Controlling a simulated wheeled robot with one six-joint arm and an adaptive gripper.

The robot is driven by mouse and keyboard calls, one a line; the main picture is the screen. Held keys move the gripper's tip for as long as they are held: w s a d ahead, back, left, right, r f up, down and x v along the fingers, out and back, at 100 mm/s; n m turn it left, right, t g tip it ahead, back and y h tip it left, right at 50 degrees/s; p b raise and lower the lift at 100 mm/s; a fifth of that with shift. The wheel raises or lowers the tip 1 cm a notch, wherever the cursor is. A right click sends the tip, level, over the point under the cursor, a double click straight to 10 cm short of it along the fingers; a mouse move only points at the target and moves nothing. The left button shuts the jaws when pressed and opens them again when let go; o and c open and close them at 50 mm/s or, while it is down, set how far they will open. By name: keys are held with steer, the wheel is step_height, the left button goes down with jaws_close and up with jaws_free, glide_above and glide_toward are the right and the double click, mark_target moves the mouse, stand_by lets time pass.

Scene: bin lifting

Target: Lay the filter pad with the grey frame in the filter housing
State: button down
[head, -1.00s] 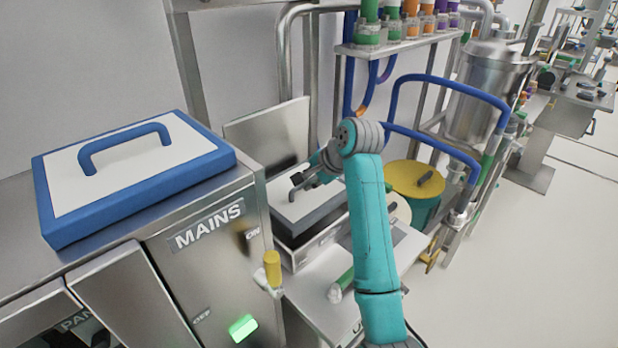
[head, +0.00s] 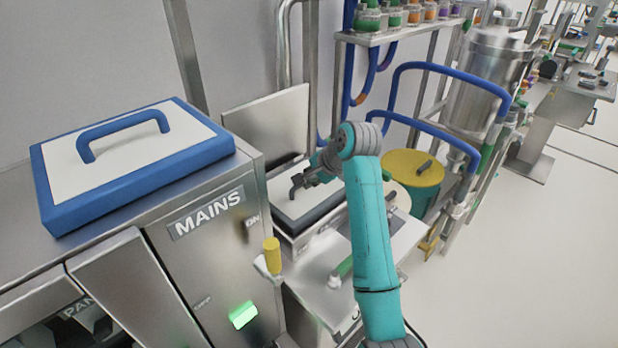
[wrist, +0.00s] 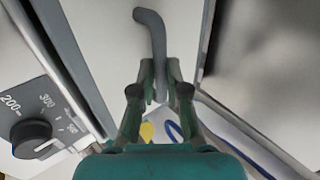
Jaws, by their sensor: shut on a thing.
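The filter pad with the grey frame (head: 290,208) has a white top and a bent grey handle. It lies about level in the filter housing (head: 304,242), a steel box with its lid (head: 268,130) standing open behind. My gripper (head: 296,183) is shut on the handle. In the wrist view the fingertips (wrist: 158,92) close around the lower end of the handle (wrist: 150,32), above the white pad face (wrist: 100,35).
A blue-framed pad (head: 135,160) with a blue handle lies on the MAINS cabinet (head: 205,262) at the left. A yellow-topped drum (head: 412,168) stands right of the housing. A dial (wrist: 32,138) shows at the left of the wrist view. Floor is clear at the right.

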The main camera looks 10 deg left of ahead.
mark_target(311, 194)
steer(key=shift+f, duration=1.45)
steer(key=shift+f, duration=1.6)
stand_by(1.0)
steer(key=c, duration=1.1)
jaws_free()
steer(key=shift+r, duration=0.1)
steer(key=v, duration=1.1)
steer(key=shift+s+d+r, duration=0.15)
steer(key=shift+s+r, duration=0.05)
steer(key=shift+r, duration=0.1)
